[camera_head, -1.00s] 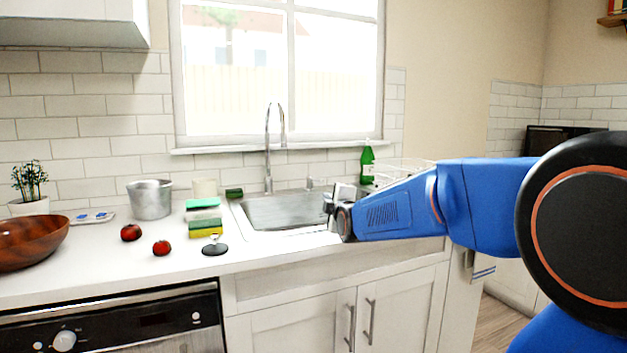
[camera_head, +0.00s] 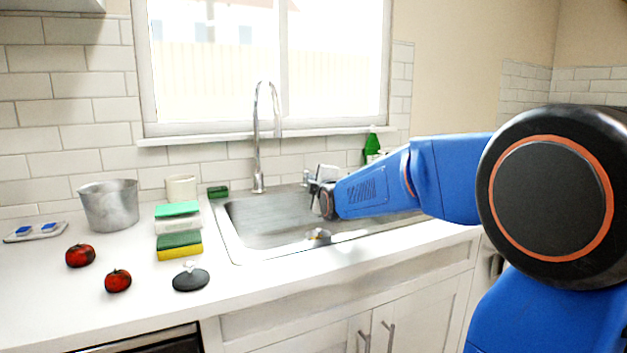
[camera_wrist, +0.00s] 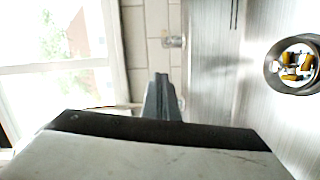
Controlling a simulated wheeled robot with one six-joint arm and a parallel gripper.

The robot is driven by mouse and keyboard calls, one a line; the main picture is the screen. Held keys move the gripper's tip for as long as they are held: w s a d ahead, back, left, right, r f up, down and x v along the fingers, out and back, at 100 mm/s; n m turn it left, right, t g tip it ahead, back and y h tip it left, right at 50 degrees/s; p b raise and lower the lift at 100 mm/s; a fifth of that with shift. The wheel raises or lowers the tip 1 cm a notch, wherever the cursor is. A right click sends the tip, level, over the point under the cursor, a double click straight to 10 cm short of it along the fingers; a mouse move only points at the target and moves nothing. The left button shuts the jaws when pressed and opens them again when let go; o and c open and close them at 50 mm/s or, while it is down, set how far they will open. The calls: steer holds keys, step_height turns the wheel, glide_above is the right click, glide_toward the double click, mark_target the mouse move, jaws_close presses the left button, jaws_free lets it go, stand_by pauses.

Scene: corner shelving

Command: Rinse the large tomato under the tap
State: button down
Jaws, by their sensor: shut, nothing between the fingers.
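Two red tomatoes lie on the white counter left of the sink in the head view. The farther-back tomato (camera_head: 80,255) looks a little larger than the one nearer the front (camera_head: 117,281). The tall curved tap (camera_head: 258,150) stands behind the metal sink (camera_head: 235,215); I see no water running. My gripper (camera_head: 316,188) is over the sink, right of the tap and far from both tomatoes. In the wrist view its fingers (camera_wrist: 161,98) are together and empty, with the sink's metal surface to the right.
A metal pot (camera_head: 110,207), stacked sponges (camera_head: 178,243) and a dark stopper (camera_head: 191,281) stand near the tomatoes. A green bottle (camera_head: 371,145) is behind my arm. The front counter strip is clear.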

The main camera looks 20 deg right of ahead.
glide_toward(314, 172)
steer(key=w+a, duration=0.4)
steer(key=d, duration=0.3)
steer(key=shift+w+d+f, duration=0.1)
steer(key=shift+d+f, duration=0.05)
steer(key=shift+d, duration=0.2)
steer(key=shift+d, duration=1.05)
